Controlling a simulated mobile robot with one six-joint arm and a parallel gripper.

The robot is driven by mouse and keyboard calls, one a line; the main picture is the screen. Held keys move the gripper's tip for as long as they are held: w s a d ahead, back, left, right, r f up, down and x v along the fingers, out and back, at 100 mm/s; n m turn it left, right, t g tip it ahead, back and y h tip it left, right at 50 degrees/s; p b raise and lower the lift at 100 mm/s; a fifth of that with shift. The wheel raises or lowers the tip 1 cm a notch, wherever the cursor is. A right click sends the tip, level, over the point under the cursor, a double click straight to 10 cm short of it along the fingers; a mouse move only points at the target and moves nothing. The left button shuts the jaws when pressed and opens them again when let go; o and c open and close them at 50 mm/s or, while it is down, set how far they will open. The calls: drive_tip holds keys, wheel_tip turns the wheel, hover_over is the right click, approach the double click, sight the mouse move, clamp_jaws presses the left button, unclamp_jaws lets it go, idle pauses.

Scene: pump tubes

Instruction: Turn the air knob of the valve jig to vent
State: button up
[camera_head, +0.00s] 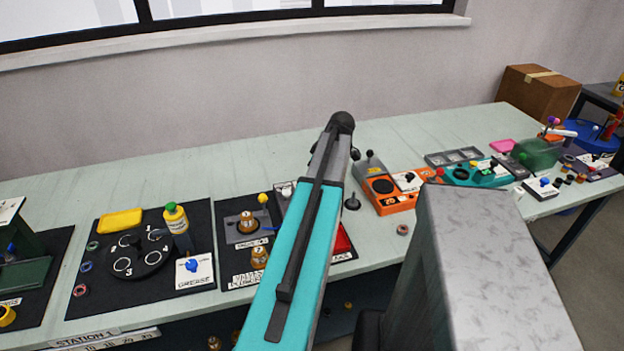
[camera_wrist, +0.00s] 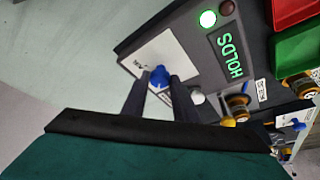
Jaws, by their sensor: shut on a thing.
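In the wrist view the valve jig is a dark panel (camera_wrist: 203,72) with a white plate (camera_wrist: 146,52) marked AIR. The blue air knob (camera_wrist: 160,76) stands on this plate, between the two dark fingers of my gripper (camera_wrist: 160,84). My gripper is shut on the knob. The fingers hide part of it, and I cannot tell which way it points. On the jig a green lamp (camera_wrist: 208,18) is lit beside a dark red lamp (camera_wrist: 227,8), and green letters read HOLDS (camera_wrist: 230,57). In the head view my arm hides my gripper and the knob.
Near the jig lie a red tray (camera_wrist: 295,12), a green tray (camera_wrist: 301,70) and brass valve parts (camera_wrist: 238,101).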

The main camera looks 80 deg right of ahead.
drive_tip(key=shift+s, duration=0.15)
drive_tip(key=o, duration=1)
drive_tip(key=shift+b+v, duration=1)
drive_tip(key=shift+v, duration=5.9)
